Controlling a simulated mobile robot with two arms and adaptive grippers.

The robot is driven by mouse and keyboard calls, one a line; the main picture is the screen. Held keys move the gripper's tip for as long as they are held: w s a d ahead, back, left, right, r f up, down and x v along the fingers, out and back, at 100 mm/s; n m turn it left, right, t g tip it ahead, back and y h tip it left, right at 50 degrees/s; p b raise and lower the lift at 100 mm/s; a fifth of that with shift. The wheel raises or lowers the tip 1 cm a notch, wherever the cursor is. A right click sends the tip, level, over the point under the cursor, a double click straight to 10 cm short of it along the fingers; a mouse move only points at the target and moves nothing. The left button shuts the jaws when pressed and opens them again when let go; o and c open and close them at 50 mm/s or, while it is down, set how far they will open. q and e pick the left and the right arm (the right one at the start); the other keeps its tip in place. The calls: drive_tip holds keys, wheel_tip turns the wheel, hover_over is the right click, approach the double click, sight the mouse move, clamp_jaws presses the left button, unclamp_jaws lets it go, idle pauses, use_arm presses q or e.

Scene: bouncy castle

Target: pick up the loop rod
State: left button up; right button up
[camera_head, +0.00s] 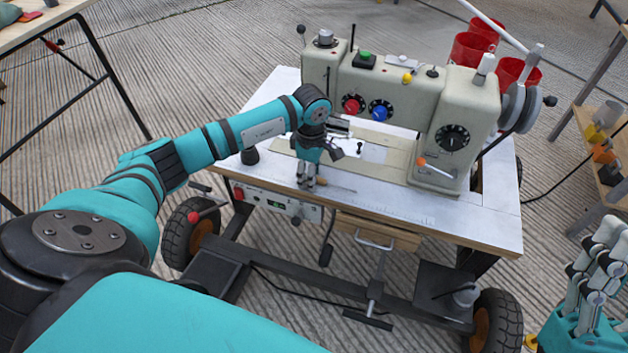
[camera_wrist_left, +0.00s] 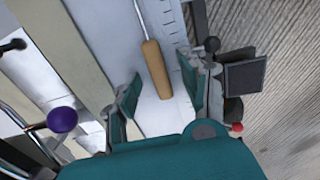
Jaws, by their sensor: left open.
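The loop rod (camera_wrist_left: 157,72) has a wooden handle and a thin metal shaft, and lies on the white table top of the sewing machine. In the left wrist view its handle end is between the two fingers of my left gripper (camera_wrist_left: 160,94), with a gap on each side. In the head view my left gripper (camera_head: 307,182) points down over the front edge of the table, open and empty. The rod's handle is partly hidden there and its thin shaft (camera_head: 342,188) runs to the right. My right gripper (camera_head: 598,275) is at the lower right, away from the table.
The large sewing machine (camera_head: 400,97) stands at the back of the wheeled table (camera_head: 470,212). A purple knob (camera_wrist_left: 62,120) and metal bars are left of my left gripper in the wrist view. Red containers (camera_head: 470,48) stand behind the machine. A shelf is at the right.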

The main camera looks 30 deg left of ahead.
use_arm(q)
clamp_jaws()
drive_tip(key=shift+r, duration=0.2)
idle(0.3)
